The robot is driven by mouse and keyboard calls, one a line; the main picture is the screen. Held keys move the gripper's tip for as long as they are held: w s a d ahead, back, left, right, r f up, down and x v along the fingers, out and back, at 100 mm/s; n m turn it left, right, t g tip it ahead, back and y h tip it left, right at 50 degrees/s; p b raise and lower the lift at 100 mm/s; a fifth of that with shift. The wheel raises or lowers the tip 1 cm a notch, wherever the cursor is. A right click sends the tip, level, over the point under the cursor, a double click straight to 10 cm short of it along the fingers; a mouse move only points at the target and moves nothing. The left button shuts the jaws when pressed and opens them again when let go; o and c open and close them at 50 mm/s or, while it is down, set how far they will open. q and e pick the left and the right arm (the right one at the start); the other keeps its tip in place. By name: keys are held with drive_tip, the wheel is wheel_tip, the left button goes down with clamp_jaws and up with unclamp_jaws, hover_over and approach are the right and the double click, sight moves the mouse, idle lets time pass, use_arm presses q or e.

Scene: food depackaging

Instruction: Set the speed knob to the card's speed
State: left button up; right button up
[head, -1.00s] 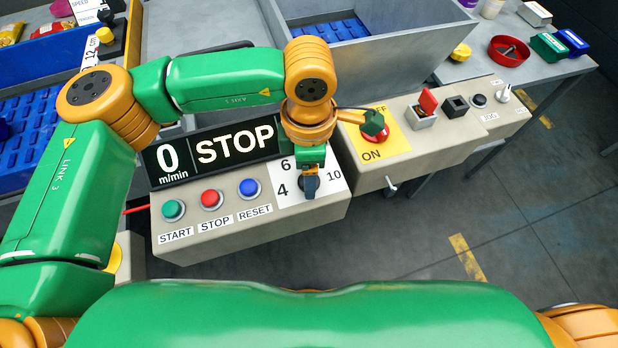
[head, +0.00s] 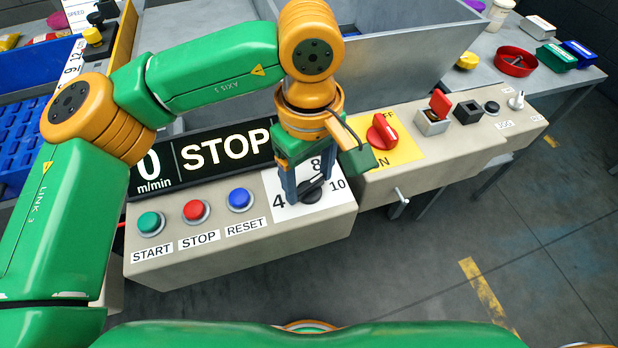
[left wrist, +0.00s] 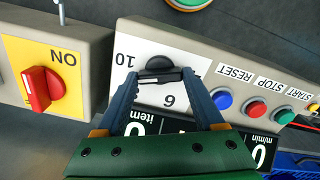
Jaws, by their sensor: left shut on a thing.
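The black speed knob (head: 312,192) sits on a white dial plate on the beige control box; it also shows in the left wrist view (left wrist: 159,66). My left gripper (head: 311,188) is above the dial, its two blue-grey fingers (left wrist: 160,76) shut on either side of the knob. In the head view 4, 8 and 10 show and 6 is hidden; in the left wrist view 10 and 6 show. I cannot tell exactly which number the knob points to. A white card marked SPEED (head: 76,16) is at the top left, its value unreadable. My right gripper is out of view.
The display (head: 228,152) reads 0 m/min and STOP. Green START (head: 150,224), red STOP (head: 196,211) and blue RESET (head: 239,199) buttons are left of the dial. A red ON/OFF switch (head: 382,131) stands close on the right. Free floor lies in front.

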sight(309, 184)
use_arm(q)
drive_tip(key=shift+m+b, duration=0.3)
drive_tip(key=shift+m, duration=1.8)
drive_tip(key=o, duration=1.4)
drive_tip(key=shift+r, duration=0.15)
wheel_tip(309, 184, up, 7)
drive_tip(key=shift+f, duration=0.1)
